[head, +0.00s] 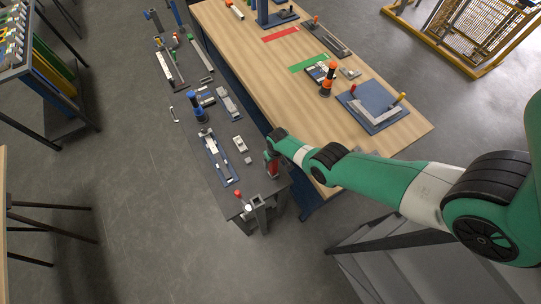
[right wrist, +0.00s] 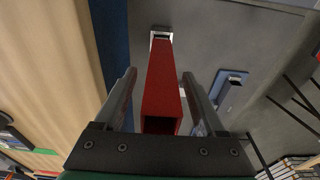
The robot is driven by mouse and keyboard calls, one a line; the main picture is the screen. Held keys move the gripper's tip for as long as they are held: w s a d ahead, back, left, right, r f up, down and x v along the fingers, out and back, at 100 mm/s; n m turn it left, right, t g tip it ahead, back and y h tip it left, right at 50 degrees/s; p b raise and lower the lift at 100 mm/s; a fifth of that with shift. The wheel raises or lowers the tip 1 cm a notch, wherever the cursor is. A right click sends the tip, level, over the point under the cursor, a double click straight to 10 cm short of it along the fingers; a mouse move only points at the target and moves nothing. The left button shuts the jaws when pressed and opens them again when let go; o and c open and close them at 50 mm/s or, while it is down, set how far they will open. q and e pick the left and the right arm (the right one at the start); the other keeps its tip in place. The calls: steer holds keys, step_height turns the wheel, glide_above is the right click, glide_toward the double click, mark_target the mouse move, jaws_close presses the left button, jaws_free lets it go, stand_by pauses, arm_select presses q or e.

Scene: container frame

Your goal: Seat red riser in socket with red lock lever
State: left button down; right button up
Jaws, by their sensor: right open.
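The red riser (right wrist: 166,85) is a long red square tube with an open near end. In the right wrist view it stands between the two fingers of my right gripper (right wrist: 161,95), with gaps on both sides. In the head view the red riser (head: 273,170) shows just below my right gripper (head: 270,156), at the dark bench's right edge. The riser's far end meets a small pale metal piece (right wrist: 160,33); I cannot tell how it sits there. A red knob (head: 238,194) stands beside a grey metal fixture (head: 258,212) at the bench's near end. My left gripper is out of view.
The dark bench (head: 222,185) carries a blue tray with rails (head: 216,160), small white blocks (head: 239,143) and blue posts (head: 196,108). The wooden table (head: 385,150) behind holds an orange-black part (head: 327,84) and a blue plate (head: 371,103). Bare grey floor lies left of the bench.

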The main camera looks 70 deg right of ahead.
steer(key=shift+r, duration=0.1)
jaws_close()
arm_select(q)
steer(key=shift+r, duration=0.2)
arm_select(e)
steer(key=shift+r, duration=0.1)
